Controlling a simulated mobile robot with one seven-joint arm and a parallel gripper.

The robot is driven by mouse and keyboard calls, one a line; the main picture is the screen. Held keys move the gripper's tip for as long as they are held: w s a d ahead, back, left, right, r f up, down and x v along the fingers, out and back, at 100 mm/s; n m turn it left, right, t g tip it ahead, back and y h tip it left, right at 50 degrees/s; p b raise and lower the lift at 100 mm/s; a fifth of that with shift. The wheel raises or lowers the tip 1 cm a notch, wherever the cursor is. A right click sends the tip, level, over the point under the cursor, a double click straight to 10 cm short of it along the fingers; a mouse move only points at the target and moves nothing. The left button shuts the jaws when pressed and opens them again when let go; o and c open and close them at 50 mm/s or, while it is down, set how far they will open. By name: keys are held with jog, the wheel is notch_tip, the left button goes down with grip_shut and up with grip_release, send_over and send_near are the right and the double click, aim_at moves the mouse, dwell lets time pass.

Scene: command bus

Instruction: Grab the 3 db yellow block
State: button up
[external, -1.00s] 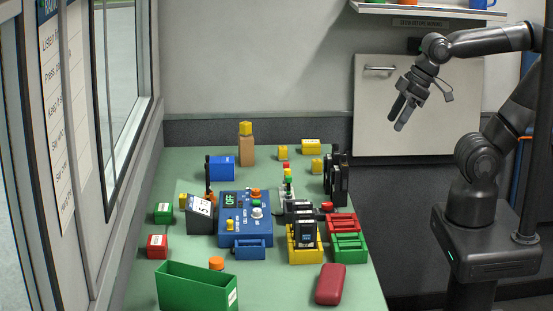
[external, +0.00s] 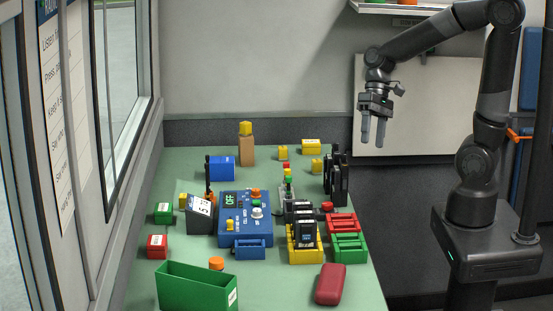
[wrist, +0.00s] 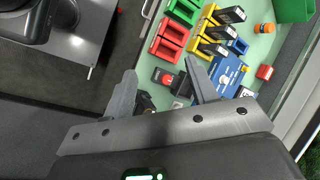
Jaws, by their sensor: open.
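Several small yellow blocks stand at the back of the green table: a wider one with a pale label (external: 311,147), a small one (external: 282,153) to its left, and another (external: 317,166) in front of it. One more yellow block (external: 246,127) sits on top of a brown block, and one (external: 183,201) is at the left. I cannot read which is marked 3 db. My gripper (external: 372,140) is open and empty, fingers pointing down, right of the table and above its level. Its fingers also show in the wrist view (wrist: 160,68).
A black upright item (external: 336,180) stands at the table's right edge, near the yellow blocks. A blue console (external: 243,208), yellow rack (external: 305,256), red rack (external: 342,223) and green bin (external: 195,288) crowd the middle and front. A wall lies behind the table.

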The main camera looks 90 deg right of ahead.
jog(key=w+d+f+m+t+y, duration=0.1)
jog(key=d+f+m+t, duration=0.25)
jog(key=d, duration=0.35)
jog(key=w+d+f+m+t+y, duration=0.1)
jog(key=d+f+m+t+y, duration=0.1)
jog(key=d+m, duration=0.35)
jog(key=w+d+f+m+t+y, duration=0.1)
jog(key=d+f+m+t, duration=0.25)
jog(key=d, duration=0.45)
jog(key=m+t+h, duration=0.7)
jog(key=m+h, duration=0.1)
jog(key=m, duration=0.5)
send_near(319, 161)
jog(key=w, duration=0.1)
jog(key=w+f, duration=0.1)
jog(key=w, duration=0.1)
jog(key=shift+w, duration=0.3)
jog(key=shift+w+d+r, duration=0.1)
jog(key=shift+w+r, duration=0.05)
jog(key=shift+w, duration=1.2)
jog(key=shift+w+d+r, duration=0.1)
jog(key=shift+w+r, duration=0.05)
jog(key=shift+w, duration=1.2)
jog(key=shift+a, duration=0.1)
jog(key=c, duration=1.1)
jog(key=shift+r, duration=0.1)
